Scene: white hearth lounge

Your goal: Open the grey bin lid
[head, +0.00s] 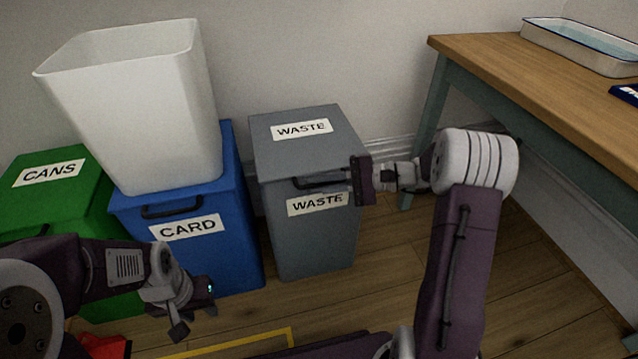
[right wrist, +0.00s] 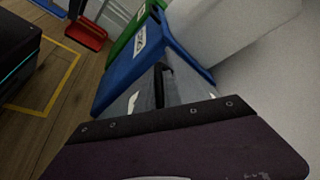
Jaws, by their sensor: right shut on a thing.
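The grey bin (head: 312,243) stands against the wall with WASTE labels on its lid and front. Its grey lid (head: 345,130) lies flat and closed on top. A dark handle (head: 303,184) sits at the lid's front edge. My right gripper (head: 335,183) reaches in from the right and is shut on this handle; the fingertips are partly hard to make out. In the right wrist view the dark handle (right wrist: 167,88) shows just beyond my gripper body, which hides most of the bin. My left gripper (head: 192,308) is low in front of the blue bin, its fingers apart and empty.
A blue CARD bin (head: 240,230) stands left of the grey bin, with a large white tub (head: 150,110) on it. A green CANS bin (head: 80,205) is further left. A wooden table (head: 530,75) stands at the right. The wall is close behind the bins.

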